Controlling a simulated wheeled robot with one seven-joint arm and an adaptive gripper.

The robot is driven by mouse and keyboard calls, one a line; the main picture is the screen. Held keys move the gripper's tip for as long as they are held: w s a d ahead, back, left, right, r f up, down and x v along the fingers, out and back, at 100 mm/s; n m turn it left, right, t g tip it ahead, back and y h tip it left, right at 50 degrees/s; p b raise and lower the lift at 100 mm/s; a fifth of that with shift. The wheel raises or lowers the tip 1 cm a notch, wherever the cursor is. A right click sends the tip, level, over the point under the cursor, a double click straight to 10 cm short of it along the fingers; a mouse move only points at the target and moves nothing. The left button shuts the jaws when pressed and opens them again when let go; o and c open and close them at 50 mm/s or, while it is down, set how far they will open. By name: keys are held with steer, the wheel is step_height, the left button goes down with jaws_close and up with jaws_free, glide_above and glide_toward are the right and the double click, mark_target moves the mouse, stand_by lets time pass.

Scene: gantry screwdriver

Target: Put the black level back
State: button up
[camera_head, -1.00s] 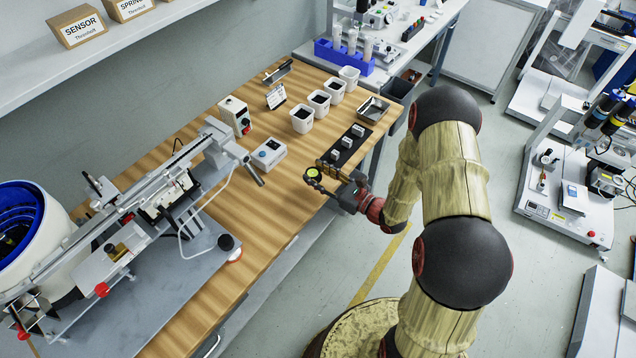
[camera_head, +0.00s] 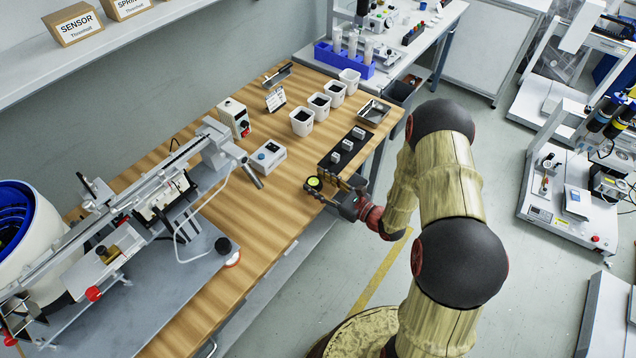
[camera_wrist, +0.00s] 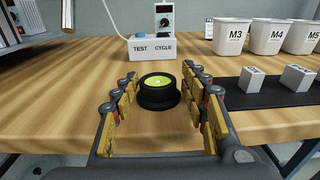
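The black level (camera_head: 313,183) is a short round black puck with a yellow-green vial on top. It is upright at the near edge of the wooden table (camera_head: 262,212), left of the black strip.
The white TEST CYCLE box (camera_head: 268,157) stands behind. Several white cups (camera_head: 302,122) and a metal tray (camera_head: 373,113) stand farther back. Bare wood lies left of the level.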

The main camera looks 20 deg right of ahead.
steer(key=shift+o, duration=1.3)
steer(key=shift+r, duration=0.1)
steer(key=shift+s+d+r, duration=0.1)
steer(key=shift+s, duration=0.05)
steer(key=f+p+v, duration=0.1)
steer(key=p+v, duration=0.2)
steer(key=v, duration=0.8)
steer(key=s+a+r+n+g+y, duration=0.1)
steer(key=s+a+r+n+g, duration=0.4)
steer(key=a+r+n+g, duration=0.3)
steer(key=s+a+r+n+g+y, duration=0.1)
steer(key=s+a+r+n+g, duration=0.45)
steer(key=r+n, duration=0.45)
steer(key=s+d+r+n+t+h, duration=0.2)
steer(key=s+r+n+h, duration=0.3)
steer(key=r, duration=0.3)
steer(key=s+d+r+n+t+h, duration=0.2)
steer(key=s+d+r+n+h, duration=0.3)
steer(key=r+n+h, duration=0.1)
steer(key=shift+r+t+h, duration=0.35)
steer(key=shift+r+h, duration=0.05)
steer(key=shift+r, duration=0.5)
